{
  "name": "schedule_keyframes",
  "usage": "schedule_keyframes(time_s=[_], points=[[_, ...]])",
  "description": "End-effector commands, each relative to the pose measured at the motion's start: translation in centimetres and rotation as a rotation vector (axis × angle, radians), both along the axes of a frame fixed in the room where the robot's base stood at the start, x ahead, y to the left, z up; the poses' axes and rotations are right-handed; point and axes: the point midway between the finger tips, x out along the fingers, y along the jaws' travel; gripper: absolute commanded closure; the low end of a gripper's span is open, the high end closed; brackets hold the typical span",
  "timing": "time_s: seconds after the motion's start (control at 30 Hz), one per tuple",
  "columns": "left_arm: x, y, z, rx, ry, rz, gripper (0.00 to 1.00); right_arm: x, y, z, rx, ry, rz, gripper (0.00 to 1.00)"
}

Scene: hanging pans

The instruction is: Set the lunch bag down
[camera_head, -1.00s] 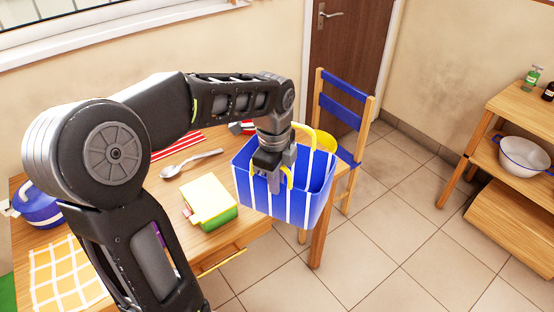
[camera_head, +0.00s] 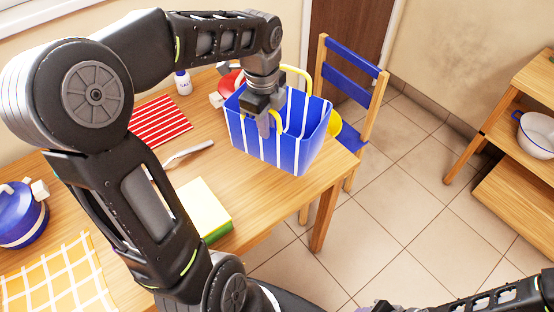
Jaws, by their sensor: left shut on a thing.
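The lunch bag (camera_head: 311,140) is blue with white stripes and yellow handles. It is upright over the right end of the wooden table (camera_head: 255,195); I cannot tell whether its bottom touches the top. My left gripper (camera_head: 268,125) is shut on the bag's near yellow handle, at the bag's near left side. My right arm shows at the bottom right edge, low over the floor; I cannot make out its fingertips.
On the table are a yellow and green sponge-like block (camera_head: 205,207), a utensil (camera_head: 188,153), a red striped cloth (camera_head: 160,121), a white bottle (camera_head: 182,82), a blue pot (camera_head: 20,215) and a yellow checked cloth (camera_head: 62,280). A blue chair (camera_head: 350,85) stands behind the bag.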

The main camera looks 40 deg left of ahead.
Motion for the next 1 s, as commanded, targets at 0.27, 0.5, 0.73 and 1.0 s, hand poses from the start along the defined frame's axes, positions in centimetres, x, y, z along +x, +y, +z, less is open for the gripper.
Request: schedule_keyframes(time_s=[0.27, 0.5, 0.73, 1.0], points=[[-0.1, 0.0, -2.1, -0.001, 0.005, 0.0, 1.0, 0.0, 0.0, 0.3, 0.0, 0.0, 0.0, 0.64], [0.0, 0.0, -5.9, -0.001, 0.003, 0.001, 1.0, 0.0, 0.0, 0.6, -0.001, 0.001, 0.0, 0.64], [0.0, 0.0, -6.3, 0.001, -0.001, 0.001, 1.0, 0.0, 0.0, 0.6, -0.002, 0.002, -0.001, 0.64], [-0.1, 0.0, -8.0, -0.001, 0.004, 0.0, 1.0, -0.1, 0.0, 0.8, -0.002, 0.003, 0.0, 0.64]])
